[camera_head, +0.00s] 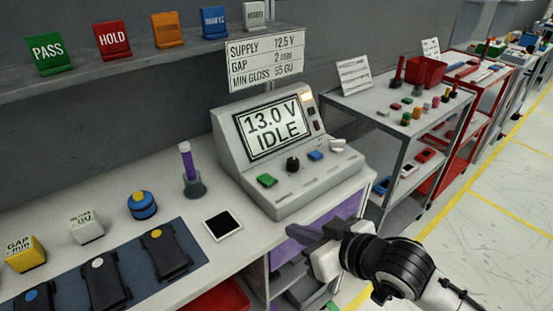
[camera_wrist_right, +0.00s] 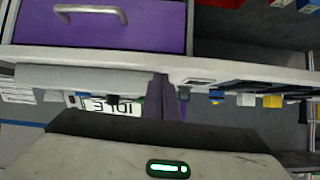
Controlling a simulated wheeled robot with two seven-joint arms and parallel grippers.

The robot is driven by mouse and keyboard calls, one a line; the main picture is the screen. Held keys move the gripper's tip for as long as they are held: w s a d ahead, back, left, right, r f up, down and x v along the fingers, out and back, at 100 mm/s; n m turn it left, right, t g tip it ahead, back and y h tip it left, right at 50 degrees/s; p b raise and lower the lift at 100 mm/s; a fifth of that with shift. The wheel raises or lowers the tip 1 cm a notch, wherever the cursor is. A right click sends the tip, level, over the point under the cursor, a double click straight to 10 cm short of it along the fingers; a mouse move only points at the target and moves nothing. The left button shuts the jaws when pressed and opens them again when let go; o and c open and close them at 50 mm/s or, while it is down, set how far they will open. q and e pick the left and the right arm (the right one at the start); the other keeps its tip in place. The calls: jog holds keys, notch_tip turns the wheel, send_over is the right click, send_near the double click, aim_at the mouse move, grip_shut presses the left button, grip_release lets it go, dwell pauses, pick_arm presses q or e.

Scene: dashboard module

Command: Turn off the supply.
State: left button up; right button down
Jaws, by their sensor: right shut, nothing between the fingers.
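The grey supply console (camera_head: 292,150) stands on the bench with its screen (camera_head: 268,126) reading "13.0 V IDLE". Its sloped front has a green button (camera_head: 267,181), a black knob (camera_head: 293,164), a blue button (camera_head: 315,155) and a white control (camera_head: 338,146). A lit indicator (camera_head: 307,97) and a small red switch (camera_head: 316,126) sit right of the screen. My right gripper (camera_head: 297,234) is shut and empty, in front of the bench edge, apart from the console. In the right wrist view its fingers (camera_wrist_right: 160,92) point toward the bench; the screen (camera_wrist_right: 110,104) appears upside down. My left gripper is out of view.
A purple drawer (camera_head: 290,250) lies under the bench near my right gripper. A white-framed dark pad (camera_head: 223,225), a purple bottle (camera_head: 190,168) and black devices on a blue mat (camera_head: 197,252) are left of the console. A shelf with coloured signs (camera_head: 112,40) hangs above.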

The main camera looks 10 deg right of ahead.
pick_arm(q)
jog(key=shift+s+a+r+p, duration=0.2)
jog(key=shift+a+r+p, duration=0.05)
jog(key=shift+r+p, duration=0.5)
pick_arm(e)
jog(key=w+d+r+t, duration=0.1)
jog(key=w+r, duration=0.3)
jog(key=r, duration=0.9)
jog(key=shift+d+r+n, duration=0.2)
jog(key=shift+d+n, duration=0.1)
jog(key=shift+d, duration=0.05)
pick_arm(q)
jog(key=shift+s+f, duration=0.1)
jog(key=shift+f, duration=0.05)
pick_arm(e)
jog(key=shift+w, duration=0.1)
